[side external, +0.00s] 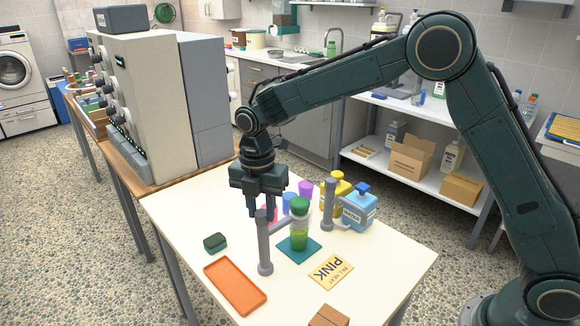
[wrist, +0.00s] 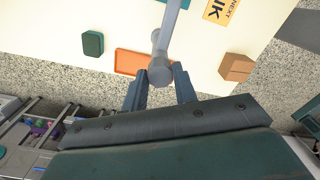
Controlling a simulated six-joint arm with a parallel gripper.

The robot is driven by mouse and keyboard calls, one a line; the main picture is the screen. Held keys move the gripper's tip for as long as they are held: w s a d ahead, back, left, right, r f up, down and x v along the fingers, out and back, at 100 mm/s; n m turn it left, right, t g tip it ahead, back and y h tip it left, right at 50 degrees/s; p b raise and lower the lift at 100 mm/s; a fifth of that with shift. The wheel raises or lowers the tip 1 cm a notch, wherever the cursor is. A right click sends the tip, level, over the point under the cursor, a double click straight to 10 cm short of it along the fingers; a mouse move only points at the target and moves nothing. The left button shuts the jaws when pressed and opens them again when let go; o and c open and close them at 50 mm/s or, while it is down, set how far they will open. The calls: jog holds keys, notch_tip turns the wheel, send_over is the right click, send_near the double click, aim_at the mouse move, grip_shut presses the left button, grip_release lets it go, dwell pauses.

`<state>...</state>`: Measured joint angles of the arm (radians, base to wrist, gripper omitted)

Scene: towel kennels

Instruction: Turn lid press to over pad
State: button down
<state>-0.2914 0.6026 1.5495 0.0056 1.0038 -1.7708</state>
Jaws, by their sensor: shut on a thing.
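My gripper (side external: 262,208) points down and is shut on the top of the lid press (side external: 265,245), a grey upright post with a side arm. In the wrist view the post's rounded top (wrist: 160,73) is between my fingers, and its arm leads away to the top edge. In the side view that arm runs right towards a green-capped bottle (side external: 299,237) with green content. The bottle stands upright on a teal pad (side external: 283,249). The arm's far end is partly hidden by the bottle, so I cannot tell whether it touches the cap.
Another grey post (side external: 328,205) stands behind right, near yellow (side external: 333,198) and blue (side external: 359,211) bottles. An orange tray (side external: 235,285), dark green block (side external: 215,242), PINK card (side external: 331,270) and brown block (side external: 328,316) lie around the front. Coloured cups (side external: 305,190) stand behind.

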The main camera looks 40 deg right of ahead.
jog(key=shift+r, duration=0.1)
jog(key=c, duration=1.1)
grip_release()
notch_tip(320, 180, up, 14)
